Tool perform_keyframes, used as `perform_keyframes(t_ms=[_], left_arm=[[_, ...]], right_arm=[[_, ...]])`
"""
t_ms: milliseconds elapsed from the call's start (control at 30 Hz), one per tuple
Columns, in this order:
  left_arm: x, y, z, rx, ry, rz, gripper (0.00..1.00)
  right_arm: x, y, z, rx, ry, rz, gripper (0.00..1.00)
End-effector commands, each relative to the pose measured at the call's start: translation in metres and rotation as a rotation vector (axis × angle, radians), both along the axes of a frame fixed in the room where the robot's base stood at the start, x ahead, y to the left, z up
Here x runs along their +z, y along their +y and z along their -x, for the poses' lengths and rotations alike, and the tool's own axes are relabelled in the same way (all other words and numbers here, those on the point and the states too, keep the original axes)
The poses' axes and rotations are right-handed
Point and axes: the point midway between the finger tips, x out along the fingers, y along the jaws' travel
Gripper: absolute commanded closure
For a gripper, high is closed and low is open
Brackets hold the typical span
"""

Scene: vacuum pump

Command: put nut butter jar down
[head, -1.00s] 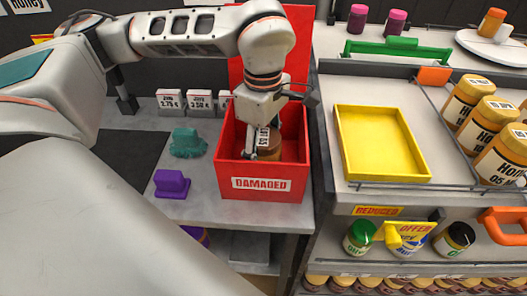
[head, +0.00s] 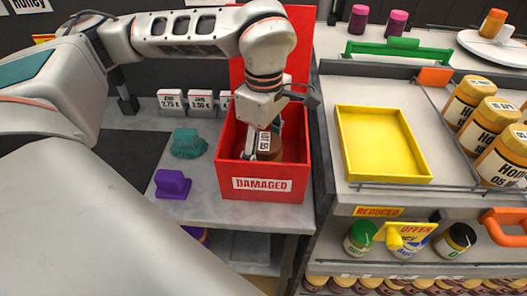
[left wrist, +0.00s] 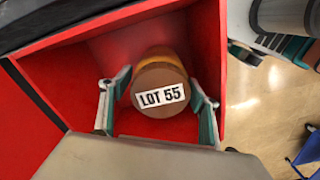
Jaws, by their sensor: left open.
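The nut butter jar (left wrist: 160,80) has a brown lid with a white "LOT 55" label and stands inside the red "DAMAGED" box (head: 262,186). In the head view the jar (head: 272,146) shows partly behind my left gripper (head: 262,145), which reaches down into the box. In the left wrist view my left gripper (left wrist: 158,103) is open, with one finger on each side of the jar. Gaps show between the fingers and the lid. The jar's base is hidden in the wrist view. My right gripper is not in view.
A yellow tray (head: 382,145) lies on the right-hand counter, with several honey jars (head: 490,115) further right. A teal object (head: 188,143) and a purple object (head: 172,184) sit left of the box. The red box walls (left wrist: 75,85) surround the gripper closely.

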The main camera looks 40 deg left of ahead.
Motion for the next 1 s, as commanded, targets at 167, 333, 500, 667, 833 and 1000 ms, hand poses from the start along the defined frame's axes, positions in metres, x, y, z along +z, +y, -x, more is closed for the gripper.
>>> perform_keyframes(t_ms=[167, 333, 500, 667, 833, 1000], left_arm=[[0.037, 0.0, -0.001, 0.001, -0.007, 0.0, 0.39], [0.073, 0.0, -0.001, 0.001, -0.008, 0.0, 0.39], [0.098, 0.0, -0.001, 0.001, -0.004, 0.0, 0.39], [0.11, 0.0, 0.0, 0.0, -0.002, 0.0, 0.39], [0.112, 0.0, 0.0, -0.001, 0.0, 0.0, 0.39], [0.111, 0.0, 0.0, 0.0, 0.0, 0.0, 0.39]], right_arm=[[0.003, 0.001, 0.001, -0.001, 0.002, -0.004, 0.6], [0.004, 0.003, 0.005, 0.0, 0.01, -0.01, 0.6], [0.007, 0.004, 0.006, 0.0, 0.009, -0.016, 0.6], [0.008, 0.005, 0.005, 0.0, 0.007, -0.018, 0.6], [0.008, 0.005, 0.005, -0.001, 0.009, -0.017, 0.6], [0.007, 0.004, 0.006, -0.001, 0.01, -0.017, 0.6]])
